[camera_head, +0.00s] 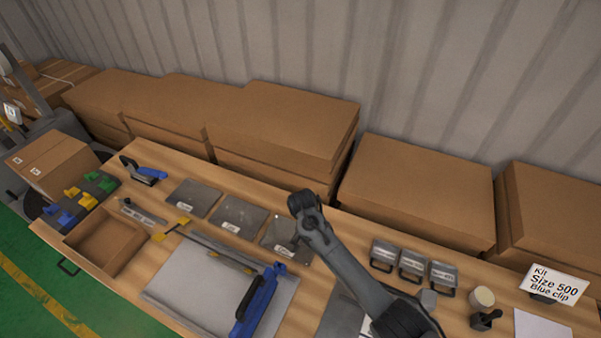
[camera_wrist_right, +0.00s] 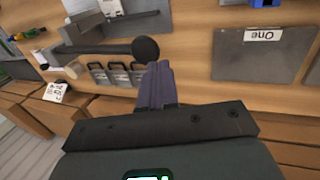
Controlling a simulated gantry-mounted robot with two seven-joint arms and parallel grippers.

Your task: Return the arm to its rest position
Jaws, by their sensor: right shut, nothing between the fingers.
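My right arm (camera_head: 345,260) reaches in from the lower right in the head view, over the wooden table (camera_head: 325,262). It ends in a rounded dark joint near the grey plates, and its gripper cannot be made out there. In the right wrist view my right gripper (camera_wrist_right: 155,82) shows its dark fingers together, with nothing between them. The fingers point at the table, between the labelled grey plate and the small grey cases. My left gripper is in neither view.
Labelled grey plates (camera_head: 238,217), small grey cases with handles (camera_head: 412,264), a blue-handled tool (camera_head: 257,300) and an open cardboard tray (camera_head: 84,257) lie on the table. A sign (camera_head: 553,284) stands at right. Large cardboard boxes (camera_head: 417,196) line the back.

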